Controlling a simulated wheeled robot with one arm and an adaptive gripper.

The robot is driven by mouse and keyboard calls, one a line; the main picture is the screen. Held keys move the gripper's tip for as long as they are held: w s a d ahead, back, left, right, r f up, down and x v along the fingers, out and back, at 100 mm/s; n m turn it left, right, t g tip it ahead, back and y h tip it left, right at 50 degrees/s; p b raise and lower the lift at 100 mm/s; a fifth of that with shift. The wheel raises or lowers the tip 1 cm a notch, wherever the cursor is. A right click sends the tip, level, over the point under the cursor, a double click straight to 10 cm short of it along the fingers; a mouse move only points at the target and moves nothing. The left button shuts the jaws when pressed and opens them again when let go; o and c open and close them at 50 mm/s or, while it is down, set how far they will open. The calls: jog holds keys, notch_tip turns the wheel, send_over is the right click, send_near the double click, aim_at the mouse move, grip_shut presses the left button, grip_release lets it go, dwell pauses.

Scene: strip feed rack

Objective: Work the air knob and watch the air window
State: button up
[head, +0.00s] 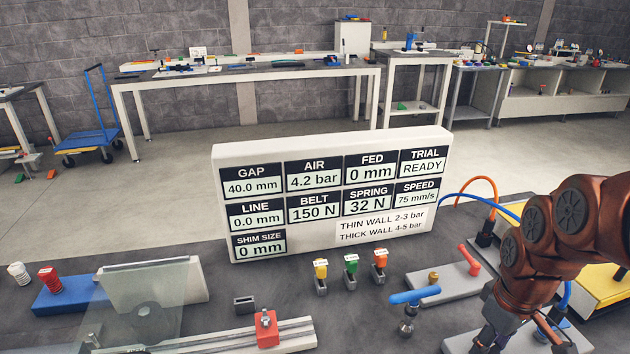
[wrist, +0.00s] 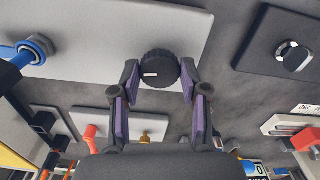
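The air window (head: 314,182) on the white display board reads 4.2 bar. A black ribbed round knob with a white mark, which I take as the air knob (wrist: 159,68), sits on a light grey plate (wrist: 90,40) beside a blue hose fitting. My gripper (wrist: 159,75) has one finger on each side of this knob, and the purple pads appear to touch its rim. In the head view my gripper (head: 490,343) is at the bottom edge; the knob is hidden there.
The board (head: 330,135) also reads trial READY, fed 0 mm, and a note (head: 383,224) gives thin wall 2-3 bar, thick wall 4-5 bar. A blue-handled lever (head: 416,297) and a red lever (head: 469,260) stand near my arm. Another knob (wrist: 293,57) sits on a dark plate.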

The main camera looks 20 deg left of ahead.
dwell(0.3)
jog(key=shift+r+p, duration=0.95)
jog(key=shift+r, duration=2.1)
jog(key=o, duration=0.3)
notch_tip(320, 180, up, 6)
jog(key=shift+p, duration=0.95)
